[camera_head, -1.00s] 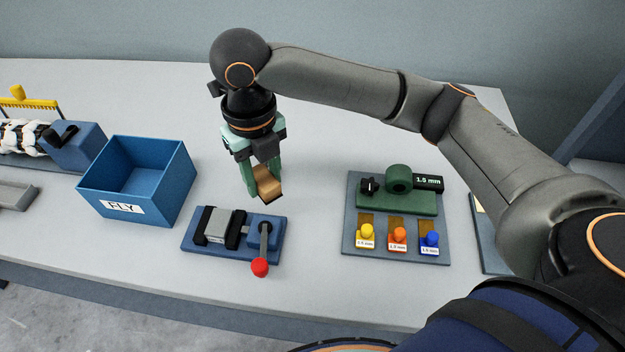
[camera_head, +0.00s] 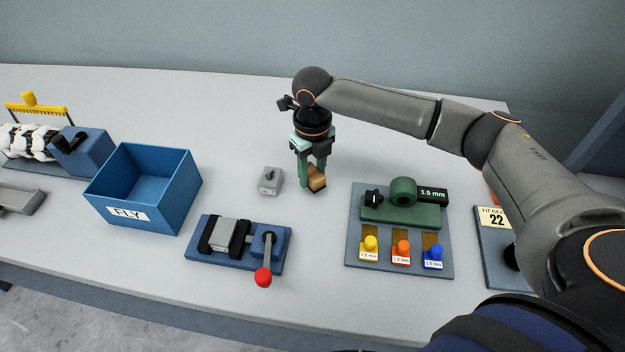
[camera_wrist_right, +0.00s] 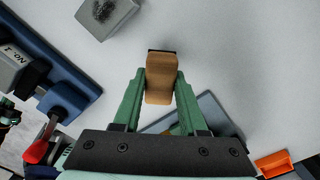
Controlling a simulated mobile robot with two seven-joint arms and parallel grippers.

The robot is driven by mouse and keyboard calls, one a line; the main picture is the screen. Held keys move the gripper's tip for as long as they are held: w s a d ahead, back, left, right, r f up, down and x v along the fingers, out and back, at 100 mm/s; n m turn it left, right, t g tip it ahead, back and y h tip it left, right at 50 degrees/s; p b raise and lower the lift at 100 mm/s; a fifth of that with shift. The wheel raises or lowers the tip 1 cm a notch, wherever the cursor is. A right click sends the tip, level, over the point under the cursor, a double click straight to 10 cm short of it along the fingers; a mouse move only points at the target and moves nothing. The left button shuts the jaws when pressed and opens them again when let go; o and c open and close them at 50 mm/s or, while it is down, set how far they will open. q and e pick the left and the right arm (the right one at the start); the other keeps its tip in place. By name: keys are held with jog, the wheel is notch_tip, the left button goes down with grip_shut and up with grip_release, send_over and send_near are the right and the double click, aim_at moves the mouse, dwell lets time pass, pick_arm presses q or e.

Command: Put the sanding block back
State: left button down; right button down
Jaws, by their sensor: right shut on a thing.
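The sanding block (camera_head: 317,180) is a tan block with a dark face. My right gripper (camera_head: 312,172) is shut on it and holds it over the table, left of the green gauge board. In the right wrist view the block (camera_wrist_right: 160,78) sits between the green fingertips (camera_wrist_right: 158,88), its dark edge at the far end. I cannot tell whether the block touches the table. My left gripper is not in view.
A small grey block (camera_head: 270,181) stands just left of the gripper. A blue clamp fixture (camera_head: 205,251) with a red-knobbed lever (camera_head: 264,277) and a blue FLY bin (camera_head: 165,212) are further left. A grey board (camera_head: 398,263) with colored knobs lies at right. Table behind is clear.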

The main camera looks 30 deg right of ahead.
aim_at(312, 182)
jog(key=shift+f, duration=1.5)
jog(key=shift+f, duration=0.15)
jog(key=shift+c, duration=2.3)
grip_release()
notch_tip(312, 182, up, 12)
jog(key=shift+r, duration=0.2)
